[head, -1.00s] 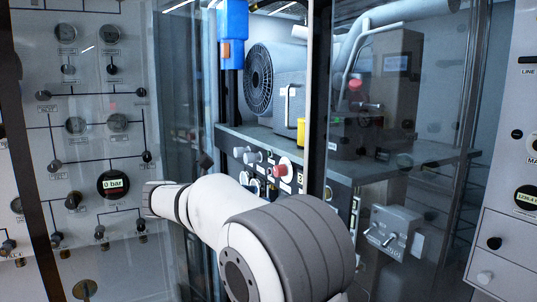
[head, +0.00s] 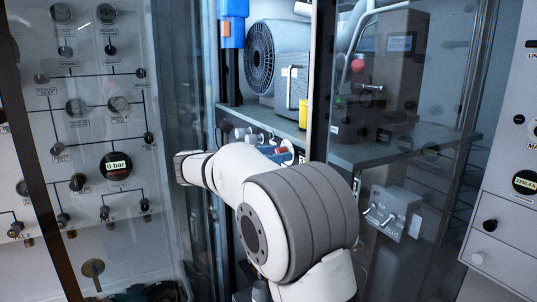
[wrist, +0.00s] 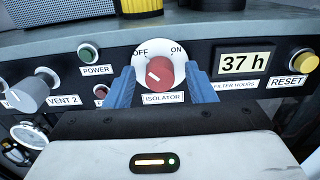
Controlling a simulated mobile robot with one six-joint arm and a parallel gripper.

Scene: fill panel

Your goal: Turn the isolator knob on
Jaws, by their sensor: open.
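The red isolator knob (wrist: 160,73) sits on a round white plate marked OFF at upper left and ON at upper right. Its white line slants toward the upper left, on the OFF side. My gripper (wrist: 160,88) is open, with one blue finger on each side of the knob. I cannot tell whether either finger touches it. In the head view the knob (head: 284,149) shows small above my arm, which hides most of the panel.
Close by are the VENT 2 knob (wrist: 31,94), the green POWER button (wrist: 88,53), a small red button (wrist: 101,91), the 37 h display (wrist: 246,63) and the yellow RESET button (wrist: 304,61). Glass doors (head: 420,140) stand around the cabinet.

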